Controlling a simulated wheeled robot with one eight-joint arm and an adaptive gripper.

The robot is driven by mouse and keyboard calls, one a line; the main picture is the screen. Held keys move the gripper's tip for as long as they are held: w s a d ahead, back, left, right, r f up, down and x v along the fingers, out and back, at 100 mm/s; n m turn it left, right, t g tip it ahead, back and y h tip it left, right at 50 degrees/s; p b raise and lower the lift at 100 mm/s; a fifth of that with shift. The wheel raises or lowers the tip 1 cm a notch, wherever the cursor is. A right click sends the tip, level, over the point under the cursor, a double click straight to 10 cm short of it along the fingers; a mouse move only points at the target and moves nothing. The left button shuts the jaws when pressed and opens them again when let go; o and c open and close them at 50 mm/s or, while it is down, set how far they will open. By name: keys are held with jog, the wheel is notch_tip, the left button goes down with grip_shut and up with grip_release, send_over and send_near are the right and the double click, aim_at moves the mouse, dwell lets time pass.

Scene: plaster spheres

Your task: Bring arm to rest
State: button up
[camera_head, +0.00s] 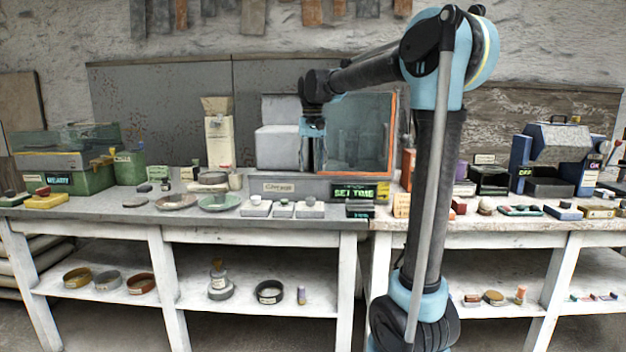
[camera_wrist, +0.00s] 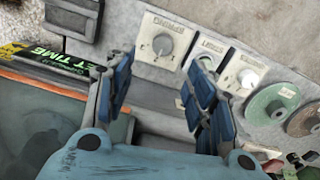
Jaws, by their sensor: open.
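My gripper (camera_head: 313,168) hangs downward in front of the glass-fronted machine (camera_head: 357,135) on the bench. My arm reaches to it from a column on the right. In the wrist view its blue-padded fingers (camera_wrist: 160,100) stand apart with nothing between them. Beyond the fingers the wrist view shows a row of pale dial plates, the largest with a round grey knob (camera_wrist: 158,44). The machine's lit "SET TIME" panel (camera_wrist: 48,62) is at the left of that view. The fingertips look clear of the knobs, but the exact gap cannot be told.
A grey bench (camera_head: 122,214) spans the left and a pale bench (camera_head: 583,226) the right. Green and brown dishes (camera_head: 219,202) stand left of the machine. A blue drum device (camera_head: 560,143) stands at the right. Rings and small pots fill the lower shelves.

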jog(key=s+d+f, duration=0.4)
jog(key=s+d, duration=0.5)
jog(key=s+d+f, duration=0.4)
jog(key=s+f, duration=0.3)
jog(key=s+d+f+t, duration=0.1)
jog(key=s+d+f, duration=0.3)
jog(key=s+f, duration=0.4)
jog(key=s+d+f+m+t, duration=0.1)
jog(key=s+d+f, duration=0.3)
jog(key=s+f, duration=0.3)
jog(key=shift+s+f, duration=0.4)
jog(key=shift+f, duration=0.05)
jog(key=shift+w+f, duration=0.2)
jog(key=shift+w, duration=0.2)
